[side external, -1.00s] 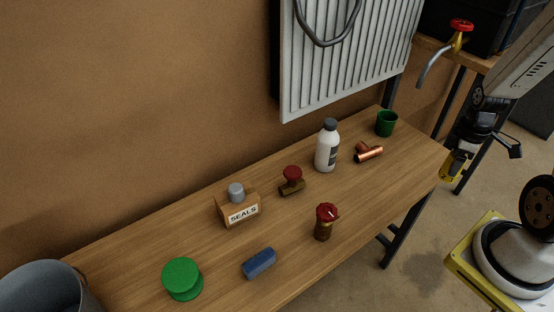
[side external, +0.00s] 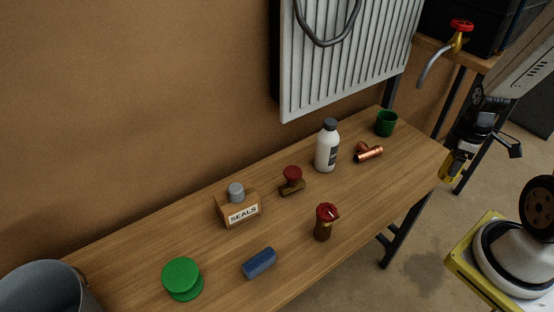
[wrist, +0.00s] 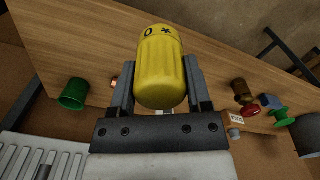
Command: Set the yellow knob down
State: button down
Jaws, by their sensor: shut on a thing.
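The yellow knob (wrist: 161,70) is held between the two fingers of my gripper (wrist: 158,88) in the wrist view. Its end face has dark marks, one like a 0 and one like a star. In the side external view my gripper (side external: 454,165) is at the right, by the right end of the wooden bench (side external: 400,176). The yellow knob shows there only as a small yellow patch (side external: 447,172), partly hidden by the fingers. I cannot tell its exact height against the bench top.
The bench's front right part is bare. A radiator (side external: 345,60) hangs behind.

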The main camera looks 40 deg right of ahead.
jog(key=w+a+f+n, duration=0.2)
jog(key=w+a+n, duration=0.4)
jog(key=w+a, duration=0.1)
jog(key=w+a+f+n, duration=0.2)
jog(key=w+a+n, duration=0.4)
jog(key=w, duration=0.4)
jog(key=shift+w+a+f, duration=0.2)
jog(key=shift+a+f, duration=0.1)
jog(key=shift+a, duration=0.6)
jog(key=shift+f, duration=0.15)
jog(key=shift+f, duration=2.1)
jog(key=shift+f, duration=0.1)
jog(key=shift+f, duration=1.65)
jog(key=shift+f, duration=0.15)
